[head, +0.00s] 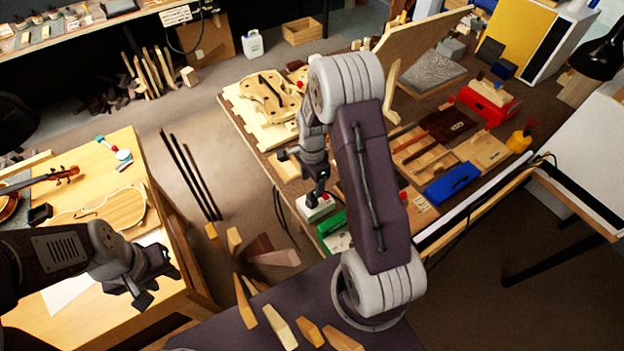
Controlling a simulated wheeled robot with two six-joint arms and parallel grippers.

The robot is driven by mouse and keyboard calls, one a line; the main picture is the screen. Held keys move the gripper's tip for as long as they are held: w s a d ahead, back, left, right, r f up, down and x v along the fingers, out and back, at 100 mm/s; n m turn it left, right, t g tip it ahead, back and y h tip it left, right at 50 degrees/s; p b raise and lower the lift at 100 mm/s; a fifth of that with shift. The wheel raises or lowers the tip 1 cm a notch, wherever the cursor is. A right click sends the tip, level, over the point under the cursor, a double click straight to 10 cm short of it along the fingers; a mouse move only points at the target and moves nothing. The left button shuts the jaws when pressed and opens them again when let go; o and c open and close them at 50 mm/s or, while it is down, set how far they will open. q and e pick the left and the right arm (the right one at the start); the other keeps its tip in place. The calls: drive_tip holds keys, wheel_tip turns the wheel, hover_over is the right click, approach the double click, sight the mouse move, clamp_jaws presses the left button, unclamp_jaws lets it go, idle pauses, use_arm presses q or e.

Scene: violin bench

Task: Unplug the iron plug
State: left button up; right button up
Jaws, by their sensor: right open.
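A white socket box (316,210) with a small red part sits at the front edge of the far bench. My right gripper (318,196) is open and points down just above this box. The gripper covers part of the box's top. The iron plug cannot be made out clearly there, and I cannot tell whether the fingers touch or surround it. Dark cords hang from the bench edge to the left of the box. My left gripper (158,285) is open and empty at the right edge of the near-left bench, away from the box.
A green object (331,225) lies right beside the white box. A blue case (452,184) and a red box (487,100) are further along the far bench. Violin body parts lie on both benches. Wooden pieces stand below, between the benches.

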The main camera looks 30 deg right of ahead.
sight(312, 196)
wheel_tip(312, 196, down, 9)
drive_tip(key=shift+r+p, duration=0.2)
drive_tip(key=shift+p, duration=0.1)
drive_tip(key=shift+w, duration=0.1)
clamp_jaws()
